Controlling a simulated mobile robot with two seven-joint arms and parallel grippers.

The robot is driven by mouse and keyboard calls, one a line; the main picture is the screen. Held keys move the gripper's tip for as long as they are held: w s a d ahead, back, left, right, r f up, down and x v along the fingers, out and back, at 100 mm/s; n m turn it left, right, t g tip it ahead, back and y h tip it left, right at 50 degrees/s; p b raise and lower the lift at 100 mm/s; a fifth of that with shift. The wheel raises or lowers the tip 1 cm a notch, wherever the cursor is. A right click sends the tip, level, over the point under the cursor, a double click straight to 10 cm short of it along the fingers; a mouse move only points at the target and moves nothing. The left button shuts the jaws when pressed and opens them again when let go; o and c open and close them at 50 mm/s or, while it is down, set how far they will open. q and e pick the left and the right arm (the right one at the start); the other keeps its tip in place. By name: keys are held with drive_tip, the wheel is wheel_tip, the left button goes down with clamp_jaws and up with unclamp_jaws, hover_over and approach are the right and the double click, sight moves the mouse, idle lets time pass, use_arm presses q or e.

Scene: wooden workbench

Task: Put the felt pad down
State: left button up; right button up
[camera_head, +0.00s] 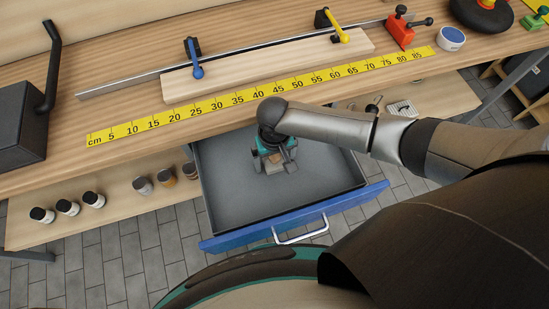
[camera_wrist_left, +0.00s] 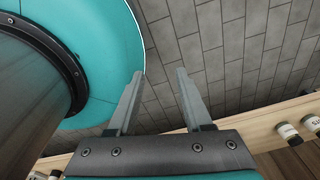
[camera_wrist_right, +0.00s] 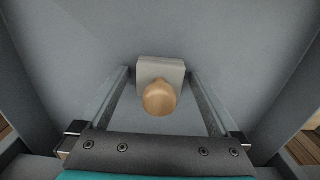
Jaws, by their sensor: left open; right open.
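The felt pad (camera_wrist_right: 160,72) is a light grey block with a round wooden knob (camera_wrist_right: 160,98), seen in the right wrist view. It appears to rest on the grey floor of the open drawer. My right gripper (camera_head: 276,166) is down inside the drawer in the head view. Its fingers are open, one on each side of the pad, with a narrow gap at each side. In the head view the gripper largely hides the pad. My left gripper (camera_wrist_left: 160,74) is open and empty over the tiled floor in the left wrist view; it is not seen in the head view.
The blue-fronted drawer (camera_head: 225,241) is pulled out below the wooden bench, with bare floor around the gripper. On the bench lie a yellow ruler strip (camera_head: 250,95) and a clamped board (camera_head: 265,70). Several jars (camera_head: 68,207) stand on the lower shelf.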

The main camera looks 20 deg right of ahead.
wheel_tip(320, 180, up, 12)
drive_tip(key=p, duration=0.4)
drive_tip(key=shift+f+p, duration=0.25)
drive_tip(key=shift+p, duration=0.05)
drive_tip(key=shift+r, duration=0.45)
use_arm(q)
drive_tip(key=r, duration=0.1)
drive_tip(key=s+d+r, duration=0.1)
drive_tip(key=r, duration=0.2)
drive_tip(key=shift+s+d+r, duration=0.2)
drive_tip(key=shift+s+r, duration=0.1)
drive_tip(key=shift+r, duration=0.1)
